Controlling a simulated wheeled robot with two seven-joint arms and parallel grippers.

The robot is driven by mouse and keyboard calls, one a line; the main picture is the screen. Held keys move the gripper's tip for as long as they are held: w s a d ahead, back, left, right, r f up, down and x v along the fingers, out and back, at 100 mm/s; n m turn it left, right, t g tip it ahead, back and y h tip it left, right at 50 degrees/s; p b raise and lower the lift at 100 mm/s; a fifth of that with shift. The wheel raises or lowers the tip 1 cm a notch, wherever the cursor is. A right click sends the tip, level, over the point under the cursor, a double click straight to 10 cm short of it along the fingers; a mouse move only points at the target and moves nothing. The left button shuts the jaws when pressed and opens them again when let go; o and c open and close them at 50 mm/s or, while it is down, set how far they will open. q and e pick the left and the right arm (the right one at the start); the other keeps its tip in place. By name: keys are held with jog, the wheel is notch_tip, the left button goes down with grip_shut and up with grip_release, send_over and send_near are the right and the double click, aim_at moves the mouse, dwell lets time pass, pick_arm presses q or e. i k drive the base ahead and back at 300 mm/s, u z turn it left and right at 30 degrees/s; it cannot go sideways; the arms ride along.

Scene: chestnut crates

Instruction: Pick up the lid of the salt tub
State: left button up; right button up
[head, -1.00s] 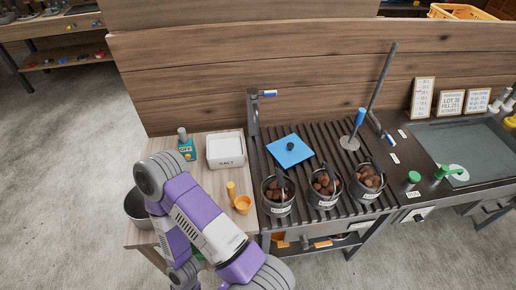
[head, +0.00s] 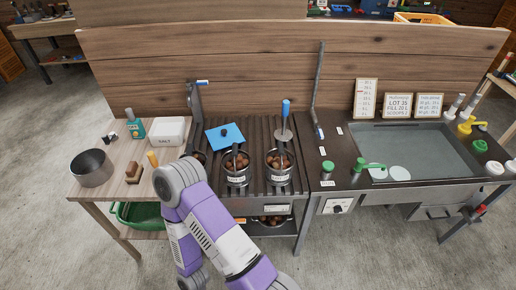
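The salt tub (head: 170,138) is a white rectangular box with the word SALT on its front. It stands at the back of the wooden side table, left of the slatted rack. Its white lid (head: 168,124) appears to lie flat on top; the seam is too small to make out. One of my purple and white arms reaches up from the bottom, with its rounded joint below and right of the tub. No gripper fingers show, and neither gripper is in view.
A teal bottle (head: 136,130) stands left of the tub, a metal pot (head: 92,168) and brush (head: 133,172) nearer the front. Buckets of chestnuts (head: 236,170) and a blue cloth (head: 224,136) are on the rack. A wooden back wall (head: 260,80) rises behind.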

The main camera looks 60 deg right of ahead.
aim_at(220, 138)
jog(key=k, duration=0.45)
jog(key=z, duration=0.75)
